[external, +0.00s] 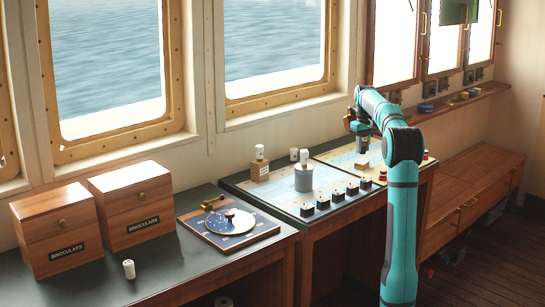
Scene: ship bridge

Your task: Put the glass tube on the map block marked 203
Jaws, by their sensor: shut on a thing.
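My gripper (361,147) points down over the far right chart, shut on a small pale thing that is mostly hidden by the fingers. It appears to be a glass tube. A small wooden block (362,163) is right below it; I cannot tell whether the two touch. Another wooden block (260,172) stands at the back left of the chart, with a white-capped tube (259,153) upright on top. Any numbers on the blocks are too small to read.
A grey cylinder (303,179) with a white-capped piece (304,157) stands mid-chart, behind a row of dark blocks (338,195). A white-capped tube (129,269) stands on the left desk before two binocular boxes (134,206). A round instrument (229,221) lies between.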

